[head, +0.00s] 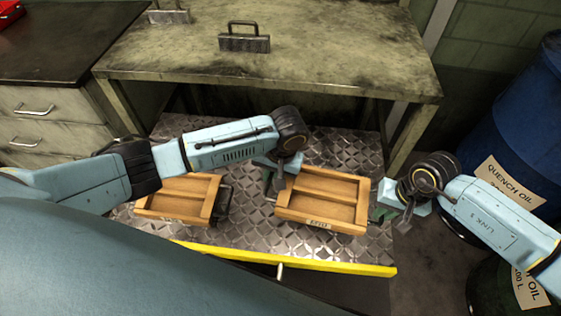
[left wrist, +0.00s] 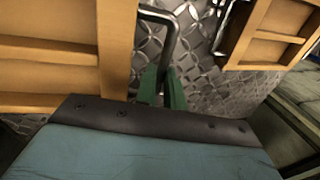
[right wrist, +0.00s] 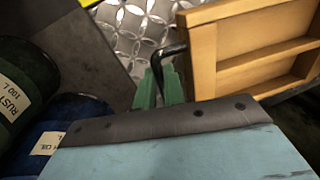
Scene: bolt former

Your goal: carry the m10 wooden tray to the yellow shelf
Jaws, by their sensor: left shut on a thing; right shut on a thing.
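A wooden tray (head: 345,212) with a divider and a small front label lies between my grippers, at or just above a diamond-plate surface; I cannot tell whether it touches. The label is too small to read surely as M10. My left gripper (head: 272,180) is shut on its left handle; that dark handle (left wrist: 172,28) shows in the left wrist view. My right gripper (head: 384,208) is shut on its right handle (right wrist: 172,52), seen in the right wrist view. The tray looks empty and level. The diamond-plate shelf (head: 250,232) has a yellow front edge (head: 300,259).
A second wooden tray (head: 170,208) sits to the left, partly behind my left arm. A worn bench top (head: 330,65) with metal handled blocks (head: 244,40) overhangs behind.

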